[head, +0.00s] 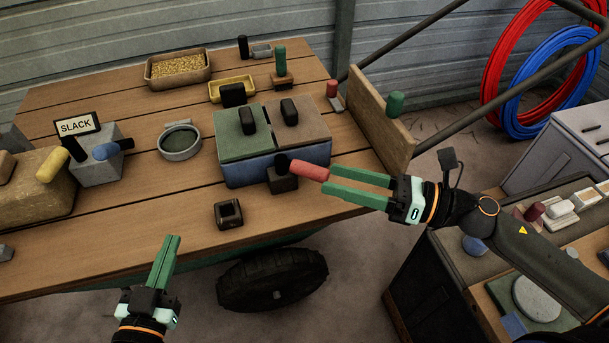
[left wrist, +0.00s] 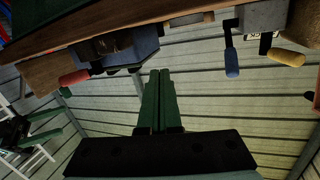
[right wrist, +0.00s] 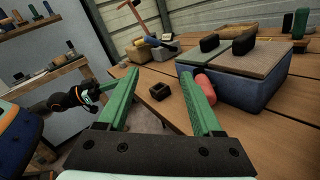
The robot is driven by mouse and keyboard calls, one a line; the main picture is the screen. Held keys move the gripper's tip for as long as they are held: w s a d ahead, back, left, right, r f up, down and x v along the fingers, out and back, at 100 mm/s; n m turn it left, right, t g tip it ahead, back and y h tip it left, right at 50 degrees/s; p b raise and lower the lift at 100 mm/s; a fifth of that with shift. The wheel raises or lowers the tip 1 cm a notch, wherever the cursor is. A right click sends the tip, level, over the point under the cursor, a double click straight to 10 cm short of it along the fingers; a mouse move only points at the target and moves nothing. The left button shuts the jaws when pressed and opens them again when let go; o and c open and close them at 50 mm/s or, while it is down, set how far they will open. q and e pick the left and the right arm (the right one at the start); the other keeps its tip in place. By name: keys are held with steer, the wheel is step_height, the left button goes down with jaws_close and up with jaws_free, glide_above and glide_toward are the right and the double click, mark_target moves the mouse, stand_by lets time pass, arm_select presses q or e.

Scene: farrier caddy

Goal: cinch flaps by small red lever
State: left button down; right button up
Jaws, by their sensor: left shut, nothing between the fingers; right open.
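A blue box (head: 262,170) with a green flap (head: 236,148) and a brown flap (head: 302,137) stands on the wooden table; both flaps lie flat. A small red lever (head: 309,170) sticks out rightward from a dark block at its front; it also shows in the right wrist view (right wrist: 204,84) and left wrist view (left wrist: 74,77). My right gripper (head: 328,177) is open, its fingertips at the lever's free end. In the right wrist view one finger overlaps the lever; I cannot tell whether they touch. My left gripper (head: 175,238) is shut and empty, in front of the table edge.
A grey block (head: 97,168) with a blue lever and a SLACK sign (head: 77,125) stands left, beside a yellow lever (head: 52,166). A dark square socket (head: 228,213) lies near the front edge. A wooden board (head: 377,118) stands at the right.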

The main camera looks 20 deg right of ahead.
mark_target(299, 166)
arm_select(q)
steer(key=s+r+m+t+h+b, duration=0.3)
steer(key=r+m+t+h, duration=0.25)
steer(key=r, duration=1.05)
arm_select(e)
steer(key=w+d+f+n, duration=0.1)
steer(key=f+n, duration=0.1)
steer(key=w+d+f+n+t, duration=0.1)
steer(key=d+f, duration=0.1)
steer(key=w+d+f+n+h, duration=0.1)
steer(key=f+n, duration=0.1)
steer(key=f, duration=0.1)
steer(key=shift+w+d+n, duration=0.2)
steer(key=shift+d+n, duration=0.1)
steer(key=p+x, duration=0.1)
steer(key=x, duration=0.9)
steer(key=shift+w+p, duration=0.1)
steer(key=shift+p, duration=0.2)
arm_select(q)
step_height(299, 166, down, 7)
steer(key=w+n+g+y, duration=0.2)
steer(key=n+y, duration=0.1)
steer(key=shift+w, duration=0.35)
arm_select(e)
steer(key=shift+w+a, duration=0.35)
steer(key=shift+a, duration=0.15)
arm_select(q)
steer(key=shift+a+r, duration=0.1)
arm_select(e)
steer(key=shift+c, duration=0.3)
